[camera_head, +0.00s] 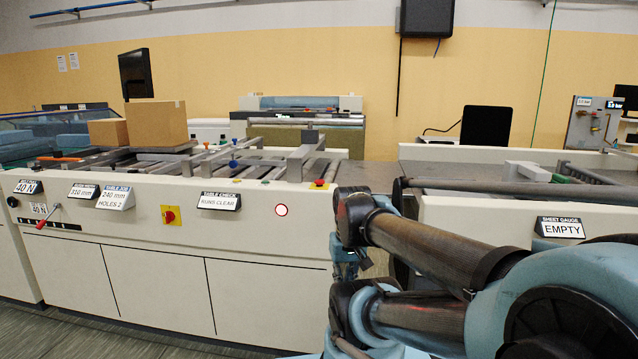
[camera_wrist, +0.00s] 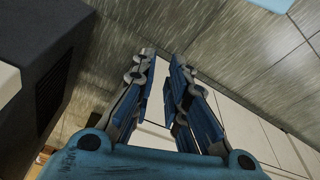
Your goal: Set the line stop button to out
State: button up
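No label reading line stop is legible, so I cannot tell for certain which control is the line stop button. A small red button on a yellow base (camera_head: 320,184) sits on the top edge of the long cream machine, near its right end. A red knob on a yellow plate (camera_head: 170,216) is on the machine's front. A round white button with a red ring (camera_head: 281,210) is right of it on the same front. My gripper (camera_wrist: 163,58) shows in the wrist view, its blue fingers apart and nothing between them, above the floor. In the head view my arm mostly hides it.
The cream machine (camera_head: 160,275) has rollers and cardboard boxes (camera_head: 156,124) on top. Another machine with a sheet gauge label (camera_head: 560,228) stands at the right, partly behind my arm. A dark box-shaped thing (camera_wrist: 45,75) is at the left of the wrist view. Grey floor (camera_wrist: 235,40) is clear.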

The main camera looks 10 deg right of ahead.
jog(key=o, duration=0.6)
jog(key=w+r+m, duration=0.1)
jog(key=w+r, duration=0.4)
jog(key=r, duration=0.3)
jog(key=shift+r, duration=0.35)
notch_tip(320, 180, up, 26)
jog(key=m+g, duration=0.2)
jog(key=m, duration=0.3)
send_over(320, 180)
notch_tip(320, 180, down, 17)
jog(key=shift+w+r, duration=0.1)
jog(key=shift+w, duration=0.05)
